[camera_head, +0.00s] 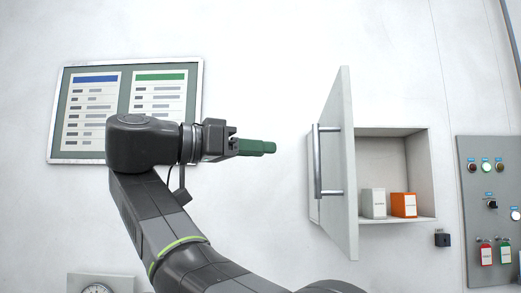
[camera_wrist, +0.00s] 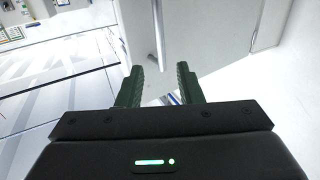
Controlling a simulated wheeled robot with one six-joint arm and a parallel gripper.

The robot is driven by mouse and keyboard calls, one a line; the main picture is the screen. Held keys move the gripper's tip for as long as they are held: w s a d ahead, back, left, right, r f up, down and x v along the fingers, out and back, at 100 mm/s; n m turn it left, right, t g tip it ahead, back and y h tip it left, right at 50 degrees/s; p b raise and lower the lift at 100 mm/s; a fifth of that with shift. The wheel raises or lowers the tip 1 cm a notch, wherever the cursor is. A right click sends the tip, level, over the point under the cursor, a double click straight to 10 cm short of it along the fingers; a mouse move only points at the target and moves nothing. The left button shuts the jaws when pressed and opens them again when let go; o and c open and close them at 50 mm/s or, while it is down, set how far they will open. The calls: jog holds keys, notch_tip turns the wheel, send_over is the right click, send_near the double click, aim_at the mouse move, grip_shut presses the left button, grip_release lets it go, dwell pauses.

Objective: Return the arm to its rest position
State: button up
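My gripper (camera_head: 270,147) is held out level to the right, in front of the wall and left of the open cabinet door. In the wrist view, its two green fingers (camera_wrist: 159,75) stand apart with nothing between them. My arm is bent, with its forearm raised from the bottom of the head view. The gripper is apart from the cabinet door (camera_head: 346,165) and its metal handle (camera_head: 318,162).
The wall cabinet (camera_head: 421,170) stands open and holds a pale box (camera_head: 374,204) and an orange box (camera_head: 404,205). A control panel (camera_head: 478,215) is at the right. A notice board (camera_head: 126,63) hangs behind my arm. A round gauge (camera_head: 98,289) is at lower left.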

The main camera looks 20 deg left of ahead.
aim_at(314, 153)
jog(key=x, duration=1.4)
dwell(0.4)
